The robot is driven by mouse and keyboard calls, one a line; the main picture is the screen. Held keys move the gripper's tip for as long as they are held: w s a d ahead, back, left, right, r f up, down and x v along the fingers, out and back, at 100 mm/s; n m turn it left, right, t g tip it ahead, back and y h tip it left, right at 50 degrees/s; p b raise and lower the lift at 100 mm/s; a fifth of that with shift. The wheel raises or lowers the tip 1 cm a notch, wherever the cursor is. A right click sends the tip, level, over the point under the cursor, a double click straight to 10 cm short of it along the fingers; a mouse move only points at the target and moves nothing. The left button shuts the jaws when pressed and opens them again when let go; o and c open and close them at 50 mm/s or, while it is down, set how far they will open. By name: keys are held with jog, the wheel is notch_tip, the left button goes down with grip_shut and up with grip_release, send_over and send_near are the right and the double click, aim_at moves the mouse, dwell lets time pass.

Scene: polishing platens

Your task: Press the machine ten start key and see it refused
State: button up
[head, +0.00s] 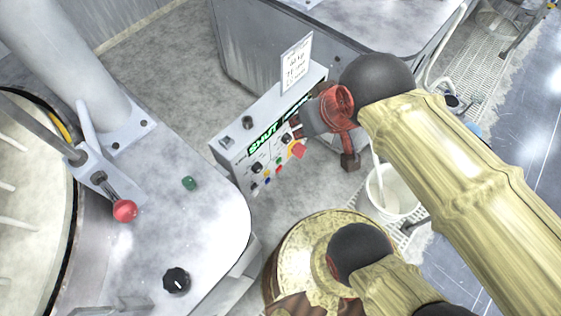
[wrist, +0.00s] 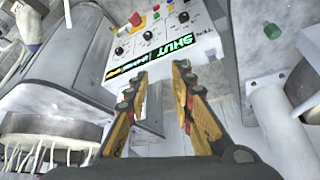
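The control box (head: 240,150) stands between two machines in the head view, with a green lit display (head: 264,139) reading "SHUT". Its face carries black knobs, a red mushroom button (head: 298,149) and several small coloured keys; no key label is legible. Contact cannot be seen. My wrist hides the box's right end in the head view.
A white sign (head: 297,63) stands on the box. The left machine top has a red-knobbed lever (head: 124,211), a green button (head: 189,183) and a black knob (head: 176,280). A white bucket (head: 397,190) stands on the floor beneath my arm.

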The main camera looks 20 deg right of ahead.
grip_shut()
dwell(1.4)
